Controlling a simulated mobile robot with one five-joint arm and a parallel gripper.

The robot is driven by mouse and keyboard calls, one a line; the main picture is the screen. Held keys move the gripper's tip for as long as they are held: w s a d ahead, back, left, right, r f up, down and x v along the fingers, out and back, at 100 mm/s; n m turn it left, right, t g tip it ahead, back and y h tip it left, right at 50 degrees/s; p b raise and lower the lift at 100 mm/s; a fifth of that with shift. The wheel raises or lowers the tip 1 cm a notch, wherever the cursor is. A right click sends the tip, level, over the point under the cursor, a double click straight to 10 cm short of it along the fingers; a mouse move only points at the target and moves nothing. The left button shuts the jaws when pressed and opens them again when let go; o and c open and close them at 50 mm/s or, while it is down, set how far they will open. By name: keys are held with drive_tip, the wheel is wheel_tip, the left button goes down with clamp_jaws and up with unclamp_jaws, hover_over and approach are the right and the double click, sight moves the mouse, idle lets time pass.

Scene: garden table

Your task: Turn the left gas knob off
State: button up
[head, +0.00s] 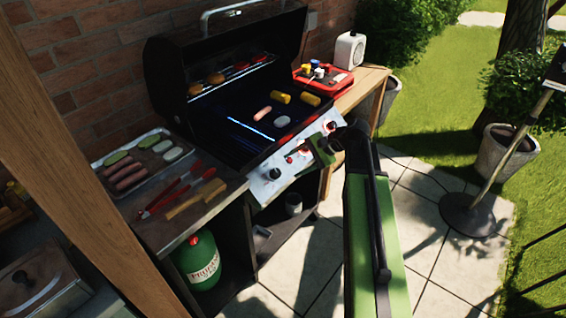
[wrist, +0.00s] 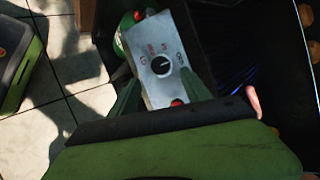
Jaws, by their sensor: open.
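The left gas knob (head: 275,172) is a round black knob at the left end of the grill's silver control panel (head: 262,190). In the wrist view the knob (wrist: 162,65) shows face-on, with small marks around it and a red button (wrist: 177,103) below it. Its exact pointer setting is too small to read surely. My gripper (head: 303,157) is open, in front of the panel and to the right of the left knob. In the wrist view its green fingers stand on either side of the knob, with no clear contact.
A blue flame line (head: 250,129) glows inside the open grill (head: 205,125). A side shelf (head: 160,232) at the left holds a food tray (head: 112,170) and tongs (head: 172,190). A green gas bottle (head: 197,258) stands below. Paving in front is clear.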

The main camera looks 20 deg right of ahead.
drive_tip(key=p+v, duration=0.5)
drive_tip(key=v, duration=0.4)
drive_tip(key=shift+s+d+r, duration=0.2)
drive_tip(key=shift+r, duration=0.05)
drive_tip(key=s+a+f+n+g+h, duration=0.2)
drive_tip(key=s+a+f+n+h, duration=0.2)
drive_tip(key=a, duration=0.3)
drive_tip(key=s+a+f+n+g+h, duration=0.2)
drive_tip(key=s+a+f+n+h, duration=0.2)
drive_tip(key=a+n, duration=0.3)
drive_tip(key=shift+s+h, duration=0.35)
drive_tip(key=shift+h, duration=0.05)
drive_tip(key=shift+a, duration=0.1)
idle(0.7)
